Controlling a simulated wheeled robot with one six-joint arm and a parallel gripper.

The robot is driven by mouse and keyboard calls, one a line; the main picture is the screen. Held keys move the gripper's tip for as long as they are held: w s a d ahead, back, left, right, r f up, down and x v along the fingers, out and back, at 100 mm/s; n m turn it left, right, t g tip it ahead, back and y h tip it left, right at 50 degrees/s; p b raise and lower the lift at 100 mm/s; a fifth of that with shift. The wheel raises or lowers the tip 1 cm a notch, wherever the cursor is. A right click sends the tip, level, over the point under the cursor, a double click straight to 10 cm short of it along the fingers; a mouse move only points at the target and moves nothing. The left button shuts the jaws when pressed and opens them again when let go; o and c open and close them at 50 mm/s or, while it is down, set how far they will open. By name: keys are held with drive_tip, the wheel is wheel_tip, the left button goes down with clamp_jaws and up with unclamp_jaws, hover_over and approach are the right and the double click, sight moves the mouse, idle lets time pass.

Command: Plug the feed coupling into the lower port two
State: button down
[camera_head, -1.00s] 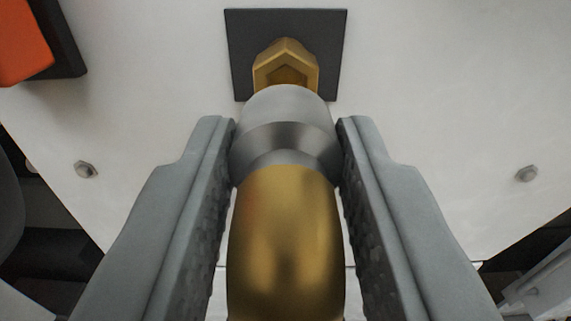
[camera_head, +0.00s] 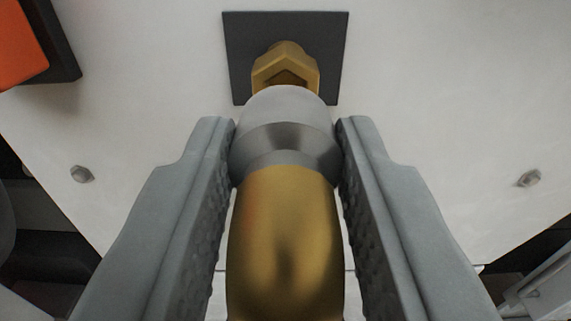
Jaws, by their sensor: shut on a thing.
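The feed coupling (camera_head: 285,235) has a brass body and a silver collar at its far end. My gripper (camera_head: 287,135) is shut on it, with one finger on each side of the collar. Ahead is a brass hex port fitting (camera_head: 285,68) on a dark square plate (camera_head: 240,50), set in a pale panel. The silver end of the coupling lines up with the fitting and overlaps its lower part in the picture. Their contact is hidden, so I cannot tell whether they touch. No label shows which port this is.
The pale panel (camera_head: 430,90) is mostly bare around the plate. A bolt head sits at left (camera_head: 82,174) and another bolt head at right (camera_head: 529,178). An orange block (camera_head: 20,45) on a dark base is at the upper left. Dark gaps lie beyond the panel's lower edges.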

drive_tip(key=shift+w, duration=1.25)
idle(0.8)
drive_tip(key=c, duration=1)
unclamp_jaws()
drive_tip(key=shift+s, duration=0.1)
drive_tip(key=s, duration=1.7)
